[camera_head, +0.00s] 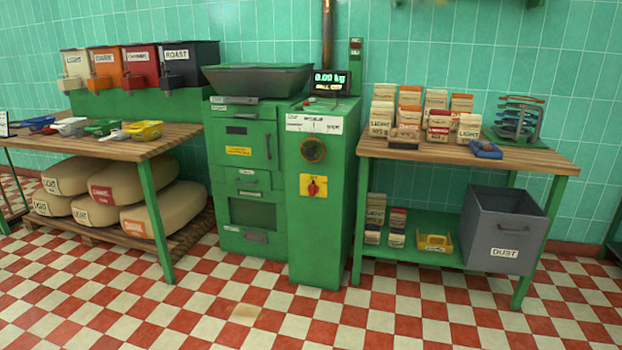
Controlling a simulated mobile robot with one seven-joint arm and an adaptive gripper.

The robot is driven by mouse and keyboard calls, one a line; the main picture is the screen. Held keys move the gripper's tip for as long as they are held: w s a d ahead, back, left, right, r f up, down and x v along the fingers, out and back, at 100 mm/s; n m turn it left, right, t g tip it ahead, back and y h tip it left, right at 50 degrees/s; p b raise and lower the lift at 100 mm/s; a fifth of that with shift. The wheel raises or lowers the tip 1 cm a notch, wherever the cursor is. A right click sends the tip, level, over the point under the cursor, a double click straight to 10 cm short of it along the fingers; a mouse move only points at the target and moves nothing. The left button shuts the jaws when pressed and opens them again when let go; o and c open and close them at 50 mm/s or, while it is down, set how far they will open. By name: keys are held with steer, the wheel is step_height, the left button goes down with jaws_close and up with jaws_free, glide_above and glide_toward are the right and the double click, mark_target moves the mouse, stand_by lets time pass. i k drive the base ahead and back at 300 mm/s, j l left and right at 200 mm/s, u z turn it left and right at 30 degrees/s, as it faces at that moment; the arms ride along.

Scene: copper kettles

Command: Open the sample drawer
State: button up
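The green machine (333,212) stands against the tiled wall in the middle of the head view. Its left front has a tall upper door with a dark slot and a yellow label. Below it is a narrow panel (255,180) with a small handle and a white label. A lower panel (253,213) has a dark window and a grey handle under it. All these fronts look closed. Their labels are too small to read, so I cannot tell for sure which is the sample drawer. My gripper is not in view.
A left table (110,147) holds scoops, with sacks (130,190) beneath. The checkered floor (300,325) before the machine is clear.

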mark_target(236, 176)
steer(key=i+u, duration=0.1)
steer(key=i, duration=0.4)
steer(key=i+u, duration=0.15)
steer(key=i, duration=0.3)
steer(key=i+l+u, duration=0.1)
steer(key=i, duration=0.4)
steer(key=i+l+u, duration=0.15)
steer(key=i, duration=0.3)
steer(key=i+l+u, duration=0.1)
steer(key=i+l, duration=0.15)
steer(key=i, duration=0.25)
steer(key=i+l+u, duration=0.15)
steer(key=i, duration=0.3)
